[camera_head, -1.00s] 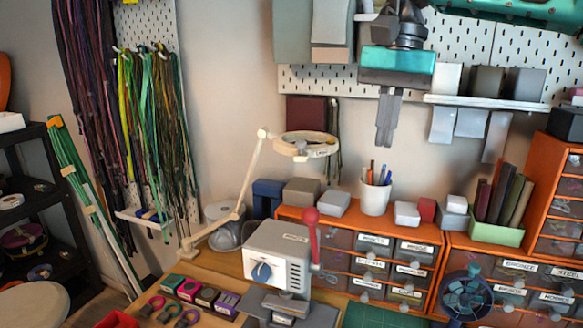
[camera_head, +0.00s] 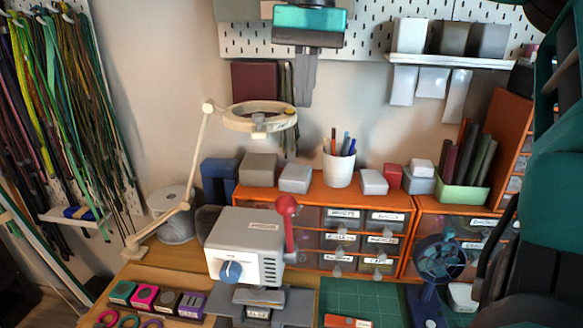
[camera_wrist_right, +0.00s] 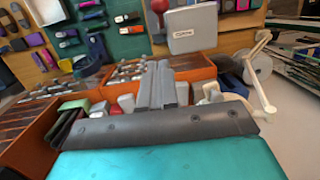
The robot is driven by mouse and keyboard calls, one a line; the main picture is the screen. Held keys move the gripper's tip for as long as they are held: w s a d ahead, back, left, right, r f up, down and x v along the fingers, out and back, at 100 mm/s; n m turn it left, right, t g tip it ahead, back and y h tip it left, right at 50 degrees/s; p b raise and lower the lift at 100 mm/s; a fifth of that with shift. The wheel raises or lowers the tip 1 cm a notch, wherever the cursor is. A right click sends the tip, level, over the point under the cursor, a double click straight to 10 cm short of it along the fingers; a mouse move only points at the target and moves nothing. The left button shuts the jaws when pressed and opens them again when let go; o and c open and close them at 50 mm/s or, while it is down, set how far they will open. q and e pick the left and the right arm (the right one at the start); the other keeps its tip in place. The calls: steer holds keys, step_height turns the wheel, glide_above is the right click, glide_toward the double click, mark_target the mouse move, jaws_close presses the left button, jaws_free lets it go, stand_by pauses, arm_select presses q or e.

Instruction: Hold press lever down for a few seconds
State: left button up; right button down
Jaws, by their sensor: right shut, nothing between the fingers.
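The press (camera_head: 245,250) is a light grey box with a blue knob on its front, standing on the wooden bench. Its red lever (camera_head: 287,222) with a ball top stands up on its right side. In the right wrist view the press (camera_wrist_right: 193,30) and the red lever ball (camera_wrist_right: 160,5) show at the top edge. My right gripper (camera_head: 306,98) has a teal body and grey fingers pointing down. It is shut and empty, well above the lever in the picture and apart from it. The fingers (camera_wrist_right: 160,68) also show closed in the right wrist view. My left gripper is not in view.
Orange drawer units (camera_head: 398,225) line the back, with a white pen cup (camera_head: 339,167) and small boxes on top. A ring lamp (camera_head: 260,117) stands behind the press. A blue fan (camera_head: 440,262) and a green mat (camera_head: 372,298) lie to its right.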

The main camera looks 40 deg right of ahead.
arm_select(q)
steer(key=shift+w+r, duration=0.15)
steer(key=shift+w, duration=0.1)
arm_select(e)
steer(key=s+a+f, duration=0.1)
steer(key=a+f, duration=0.3)
steer(key=f, duration=0.7)
steer(key=shift+s+f, duration=0.15)
steer(key=shift+s, duration=0.25)
